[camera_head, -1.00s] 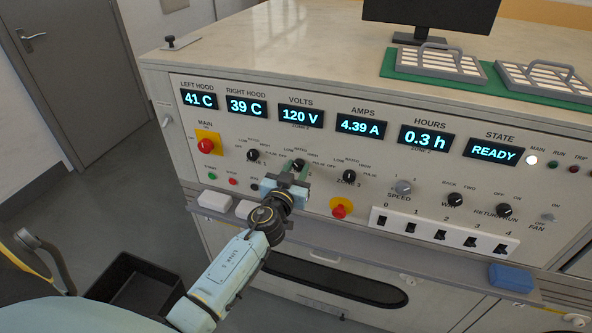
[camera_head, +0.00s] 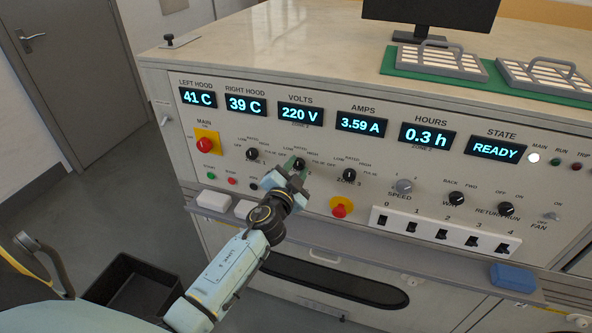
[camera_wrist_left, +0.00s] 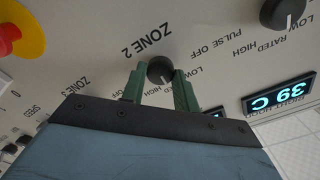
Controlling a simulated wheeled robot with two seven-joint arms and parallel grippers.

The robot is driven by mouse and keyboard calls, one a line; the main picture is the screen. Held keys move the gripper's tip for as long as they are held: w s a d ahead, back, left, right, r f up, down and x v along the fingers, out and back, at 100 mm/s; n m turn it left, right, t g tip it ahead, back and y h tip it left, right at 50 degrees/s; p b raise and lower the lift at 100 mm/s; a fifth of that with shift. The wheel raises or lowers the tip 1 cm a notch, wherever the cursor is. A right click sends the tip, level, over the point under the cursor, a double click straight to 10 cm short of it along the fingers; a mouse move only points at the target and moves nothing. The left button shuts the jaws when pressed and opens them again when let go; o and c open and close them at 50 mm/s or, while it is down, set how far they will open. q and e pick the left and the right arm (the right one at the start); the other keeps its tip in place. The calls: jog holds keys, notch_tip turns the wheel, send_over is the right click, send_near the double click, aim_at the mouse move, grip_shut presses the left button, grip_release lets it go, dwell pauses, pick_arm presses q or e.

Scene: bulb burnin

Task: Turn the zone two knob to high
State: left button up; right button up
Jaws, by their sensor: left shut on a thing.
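The zone two knob (camera_head: 299,163) is a small black round knob on the cream control panel, second from left in the row of zone knobs. My left gripper (camera_head: 297,169) reaches it from below, its green fingers tilted as if turned about the knob. In the left wrist view the knob (camera_wrist_left: 159,69) sits between the two finger tips (camera_wrist_left: 160,77), beside the "ZONE 2" print. The gripper is shut on the knob. Which mark the knob points to cannot be told. The volts display (camera_head: 300,114) reads 220 V.
The zone one knob (camera_head: 252,154) and zone three knob (camera_head: 349,174) stand close on either side. A red emergency button (camera_head: 341,207) sits below right. A grey ledge (camera_head: 370,241) runs under the panel. The state display (camera_head: 496,149) reads READY.

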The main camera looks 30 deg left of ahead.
pick_arm(q)
jog(key=shift+m, duration=0.9)
jog(key=m, duration=0.4)
jog(key=shift+f+m, duration=0.1)
jog(key=shift+m, duration=0.6)
pick_arm(e)
jog(key=shift+d+f, duration=0.15)
jog(key=shift+d, duration=0.4)
jog(key=shift+a, duration=0.45)
